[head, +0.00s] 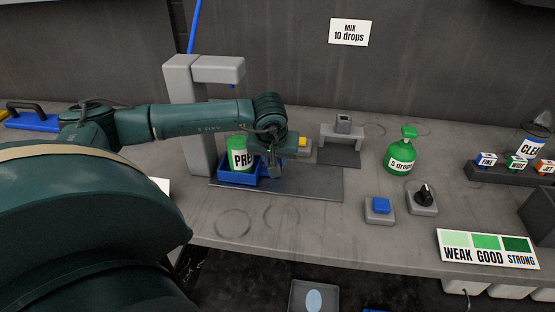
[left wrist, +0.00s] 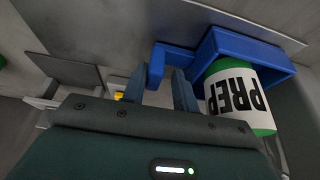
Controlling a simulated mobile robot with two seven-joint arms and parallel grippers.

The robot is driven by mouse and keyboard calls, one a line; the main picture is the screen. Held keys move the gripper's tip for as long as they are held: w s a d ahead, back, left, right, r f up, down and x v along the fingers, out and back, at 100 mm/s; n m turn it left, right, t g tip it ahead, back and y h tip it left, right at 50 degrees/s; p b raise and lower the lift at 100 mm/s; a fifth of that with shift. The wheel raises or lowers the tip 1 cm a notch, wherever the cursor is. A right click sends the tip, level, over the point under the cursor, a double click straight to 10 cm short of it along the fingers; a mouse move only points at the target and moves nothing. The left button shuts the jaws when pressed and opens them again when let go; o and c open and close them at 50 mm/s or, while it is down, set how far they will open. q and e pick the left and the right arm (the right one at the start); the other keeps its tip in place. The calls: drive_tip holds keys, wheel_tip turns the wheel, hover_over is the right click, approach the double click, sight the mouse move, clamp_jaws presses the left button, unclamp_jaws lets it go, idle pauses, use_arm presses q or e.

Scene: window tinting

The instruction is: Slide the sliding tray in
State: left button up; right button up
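The blue sliding tray (head: 238,179) sits on a dark base plate (head: 315,187) beside the grey dispenser column. A green and white bottle marked PREP (head: 239,154) stands in it. In the left wrist view the tray (left wrist: 250,48) shows with the bottle (left wrist: 235,97) and a blue handle (left wrist: 156,62) sticking out on its left. My left gripper (head: 272,170) is at the tray's right side. In the wrist view its two fingers (left wrist: 160,88) are apart, with the handle end between or just beyond them; contact cannot be told. My right gripper is not in view.
The grey dispenser (head: 188,110) has an arm overhanging the tray area. To the right are a small grey stand (head: 342,135), a green spray bottle (head: 400,155), a blue button (head: 380,207) and a black knob (head: 422,196).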

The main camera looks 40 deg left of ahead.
use_arm(q)
drive_tip(key=shift+o, duration=0.6)
drive_tip(key=shift+d, duration=0.1)
drive_tip(key=shift+d+r, duration=0.1)
drive_tip(key=shift+r, duration=0.2)
drive_tip(key=v, duration=1.2)
drive_tip(key=shift+r+b, duration=0.3)
drive_tip(key=shift+b, duration=0.15)
